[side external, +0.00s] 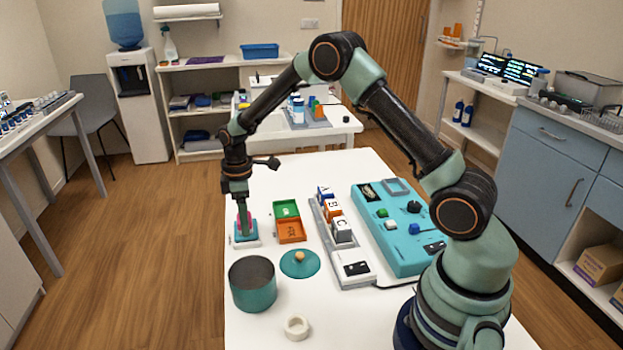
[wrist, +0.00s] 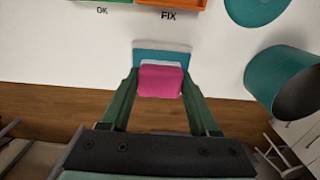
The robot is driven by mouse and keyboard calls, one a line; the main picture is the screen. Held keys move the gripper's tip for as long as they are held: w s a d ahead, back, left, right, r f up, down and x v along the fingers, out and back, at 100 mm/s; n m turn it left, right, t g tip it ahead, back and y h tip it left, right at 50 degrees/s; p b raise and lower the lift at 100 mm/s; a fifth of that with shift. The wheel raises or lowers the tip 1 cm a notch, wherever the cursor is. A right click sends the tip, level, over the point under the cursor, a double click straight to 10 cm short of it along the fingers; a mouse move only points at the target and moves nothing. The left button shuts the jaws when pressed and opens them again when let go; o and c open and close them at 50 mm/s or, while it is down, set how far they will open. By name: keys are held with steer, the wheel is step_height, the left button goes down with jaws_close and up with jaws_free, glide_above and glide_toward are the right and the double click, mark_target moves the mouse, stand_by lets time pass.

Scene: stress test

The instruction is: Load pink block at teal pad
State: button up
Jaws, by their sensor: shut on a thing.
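A pink block (wrist: 160,81) is between the two fingers of my gripper (wrist: 160,77) in the wrist view, and my gripper is shut on it. In the side view a sliver of the pink block (side external: 239,220) shows beside my gripper (side external: 243,226), which points down. The teal pad (wrist: 160,57) sits on a white base at the table's edge, and the block overlaps its near part in the wrist view. In the side view the teal pad (side external: 250,237) is right below the fingertips. I cannot tell whether the block touches the pad.
A green tray (side external: 286,209) and an orange tray (side external: 291,232) lie to the right of the pad. A teal pot (side external: 253,288) and its lid (side external: 300,264) are nearer the camera. A row of letter blocks (side external: 333,210) and a teal panel (side external: 400,240) stand further right.

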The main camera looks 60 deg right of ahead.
steer(key=shift+r, duration=3.25)
steer(key=shift+r, duration=0.1)
